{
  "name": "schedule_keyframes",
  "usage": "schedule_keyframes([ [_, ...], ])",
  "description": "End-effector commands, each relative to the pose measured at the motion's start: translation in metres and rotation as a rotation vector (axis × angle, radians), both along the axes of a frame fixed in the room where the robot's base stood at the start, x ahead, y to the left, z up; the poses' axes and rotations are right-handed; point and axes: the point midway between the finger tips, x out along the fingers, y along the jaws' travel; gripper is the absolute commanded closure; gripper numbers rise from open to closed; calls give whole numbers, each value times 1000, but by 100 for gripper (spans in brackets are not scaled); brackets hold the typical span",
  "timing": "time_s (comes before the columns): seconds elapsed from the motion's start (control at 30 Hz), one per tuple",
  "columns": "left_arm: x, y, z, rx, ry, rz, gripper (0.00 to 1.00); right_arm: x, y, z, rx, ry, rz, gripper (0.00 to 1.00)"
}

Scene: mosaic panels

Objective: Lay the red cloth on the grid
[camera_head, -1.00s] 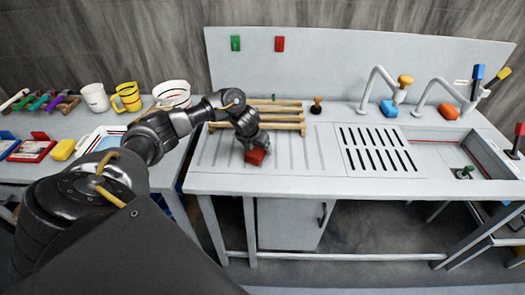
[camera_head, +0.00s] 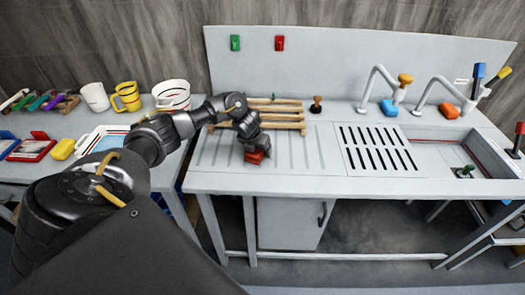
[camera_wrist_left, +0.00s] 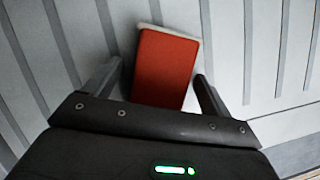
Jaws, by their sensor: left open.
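The red cloth (camera_head: 254,158) is a small red block-like piece with a pale far edge, lying on the ribbed left part of the counter. In the left wrist view the red cloth (camera_wrist_left: 165,68) lies between the two fingers of my left gripper (camera_wrist_left: 155,82), with gaps beside it. My left gripper (camera_head: 254,147) is open, just above and around the cloth, and partly covers it in the head view. The grid (camera_head: 378,149), a pale panel with rows of dark slots, lies to the right on the same counter and is bare. My right gripper is not in view.
A wooden rack (camera_head: 283,116) stands just behind the cloth, with a dark-knobbed wooden piece (camera_head: 317,104) beside it. A sink (camera_head: 448,150) and taps are to the right of the grid. Mugs, a bowl and trays crowd the left table. The counter between cloth and grid is clear.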

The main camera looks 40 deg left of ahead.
Motion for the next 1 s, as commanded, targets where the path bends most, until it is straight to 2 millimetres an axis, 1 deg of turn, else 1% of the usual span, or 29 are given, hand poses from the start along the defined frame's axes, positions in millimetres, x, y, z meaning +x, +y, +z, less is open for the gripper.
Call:
schedule_keyframes([
  [0.17, 0, 0, 0, 0, 0, 0, 16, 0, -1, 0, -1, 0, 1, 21],
  [0.2, 0, 0, 0, 0, 0, 0, 19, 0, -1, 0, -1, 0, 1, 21],
  [0.5, 0, 0, 0, 0, 0, 0, 58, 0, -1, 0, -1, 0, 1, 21],
  [0.53, 0, 0, 0, 0, 0, 0, 62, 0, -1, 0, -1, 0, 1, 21],
  [0.57, 0, 0, 0, 0, 0, 0, 64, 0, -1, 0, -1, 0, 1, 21],
  [0.77, 0, 0, 1, 0, 0, 1, 64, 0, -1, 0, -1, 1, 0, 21],
  [0.93, 0, 0, 8, 0, 0, 1, 64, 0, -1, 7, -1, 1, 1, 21],
  [1.0, 1, 0, 11, 0, -3, -1, 64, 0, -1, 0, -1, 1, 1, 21],
])
